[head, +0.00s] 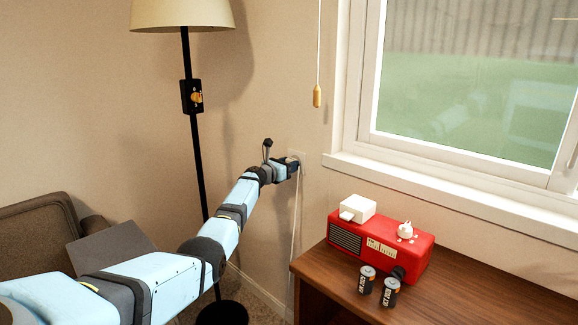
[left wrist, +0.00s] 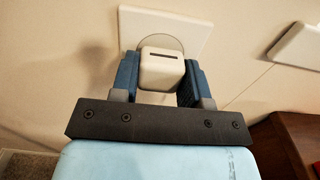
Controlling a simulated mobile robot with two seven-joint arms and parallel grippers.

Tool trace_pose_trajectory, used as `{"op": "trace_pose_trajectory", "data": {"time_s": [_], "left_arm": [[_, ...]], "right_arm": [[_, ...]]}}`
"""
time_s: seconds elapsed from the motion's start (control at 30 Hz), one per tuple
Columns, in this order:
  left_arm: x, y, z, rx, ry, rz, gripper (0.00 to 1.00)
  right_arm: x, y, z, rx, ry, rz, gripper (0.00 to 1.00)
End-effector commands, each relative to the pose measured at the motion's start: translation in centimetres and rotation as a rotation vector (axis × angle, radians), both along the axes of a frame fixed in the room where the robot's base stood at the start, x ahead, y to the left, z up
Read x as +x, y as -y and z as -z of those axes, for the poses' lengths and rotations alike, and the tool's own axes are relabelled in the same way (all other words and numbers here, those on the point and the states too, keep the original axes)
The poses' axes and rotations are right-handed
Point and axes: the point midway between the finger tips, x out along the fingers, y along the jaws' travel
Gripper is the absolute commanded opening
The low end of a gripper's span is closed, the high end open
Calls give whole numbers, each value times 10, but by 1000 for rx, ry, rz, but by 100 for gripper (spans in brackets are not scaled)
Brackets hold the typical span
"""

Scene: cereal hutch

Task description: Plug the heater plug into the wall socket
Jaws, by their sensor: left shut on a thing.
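The heater plug (left wrist: 162,70) is a white block with a dark slot, seen between the fingers in the left wrist view. My left gripper (left wrist: 160,80) is shut on it. The wall socket (left wrist: 190,27) is a white plate right behind the plug, with a round face partly covered by it. In the head view my left gripper (head: 292,167) reaches the wall at the socket (head: 300,157), and the plug is hidden there. The plug looks lined up with the round face; whether it is fully seated I cannot tell. A pale cord (head: 294,215) hangs below the gripper. My right gripper is not in view.
A wooden cabinet (head: 480,275) stands at the right, with a red radio (head: 380,243) and two batteries (head: 367,279) on top. A floor lamp (head: 187,60) stands left of the socket. A pull cord (head: 317,95) hangs by the window. Another white plate (left wrist: 298,45) is right of the socket.

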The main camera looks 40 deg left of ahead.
Motion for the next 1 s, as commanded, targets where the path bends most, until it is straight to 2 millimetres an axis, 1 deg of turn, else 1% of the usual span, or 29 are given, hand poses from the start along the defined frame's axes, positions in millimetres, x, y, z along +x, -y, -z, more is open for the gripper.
{"op": "trace_pose_trajectory", "data": {"time_s": [0.57, 1.0], "left_arm": [[0, 0, 0, 0, 0, 0, 21], [4, 0, 0, -1, 1, 0, 21]], "right_arm": [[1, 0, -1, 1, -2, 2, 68], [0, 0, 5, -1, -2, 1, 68]]}}
